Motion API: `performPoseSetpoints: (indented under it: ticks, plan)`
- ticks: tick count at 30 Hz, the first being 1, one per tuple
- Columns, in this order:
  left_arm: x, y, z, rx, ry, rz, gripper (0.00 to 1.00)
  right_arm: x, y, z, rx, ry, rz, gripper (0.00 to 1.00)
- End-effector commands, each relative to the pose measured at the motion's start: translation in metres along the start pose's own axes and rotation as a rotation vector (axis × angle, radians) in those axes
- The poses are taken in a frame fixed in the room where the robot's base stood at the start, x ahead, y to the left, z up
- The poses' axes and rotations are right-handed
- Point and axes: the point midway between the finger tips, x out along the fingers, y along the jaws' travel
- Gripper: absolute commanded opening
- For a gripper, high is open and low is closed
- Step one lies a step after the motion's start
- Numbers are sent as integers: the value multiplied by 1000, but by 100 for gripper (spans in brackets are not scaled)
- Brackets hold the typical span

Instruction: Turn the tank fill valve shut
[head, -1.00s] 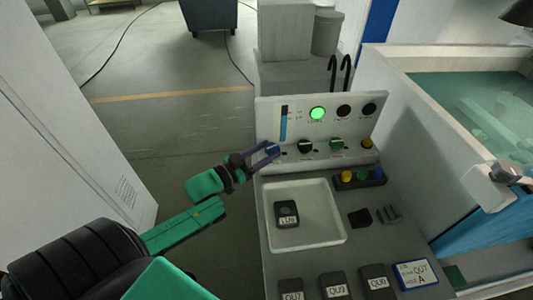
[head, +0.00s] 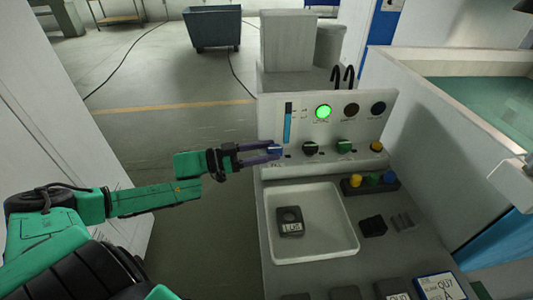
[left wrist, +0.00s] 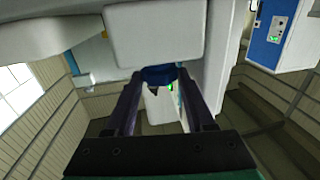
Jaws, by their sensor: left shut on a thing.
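The control panel (head: 330,110) stands upright with a row of knobs along its lower part. A blue knob (head: 275,149) is at the left end of that row; I take it as the tank fill valve, though its label is too small to read. My left gripper (head: 271,153) reaches it from the left and is shut on it. In the left wrist view the blue knob (left wrist: 158,74) sits between the tips of my two dark fingers, which hide its sides. My right gripper is not in view.
Beside it are a black knob (head: 310,148), a green knob (head: 344,146) and a yellow button (head: 376,146). A green lamp (head: 323,111) is lit above, near a blue level gauge (head: 288,122). Below, a white tray (head: 348,238) holds a labelled block (head: 290,222). A water tank (head: 480,100) stands right.

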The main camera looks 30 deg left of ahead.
Motion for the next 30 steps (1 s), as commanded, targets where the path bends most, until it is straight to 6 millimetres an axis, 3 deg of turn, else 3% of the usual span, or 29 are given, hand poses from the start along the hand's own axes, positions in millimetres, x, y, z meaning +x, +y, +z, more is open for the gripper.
performPoseSetpoints:
  ticks: [5, 6, 19, 30]
  plan:
    - [0, 0, -1, 1, 2, 0, 0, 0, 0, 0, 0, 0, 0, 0]
    - [0, 0, -1, 1, 2, 0, 66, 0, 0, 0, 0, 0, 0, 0]
    - [-4, 0, -1, -1, 0, -1, 67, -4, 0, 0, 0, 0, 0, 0]
    - [-50, 0, -4, -4, -4, -3, 67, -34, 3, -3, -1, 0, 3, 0]
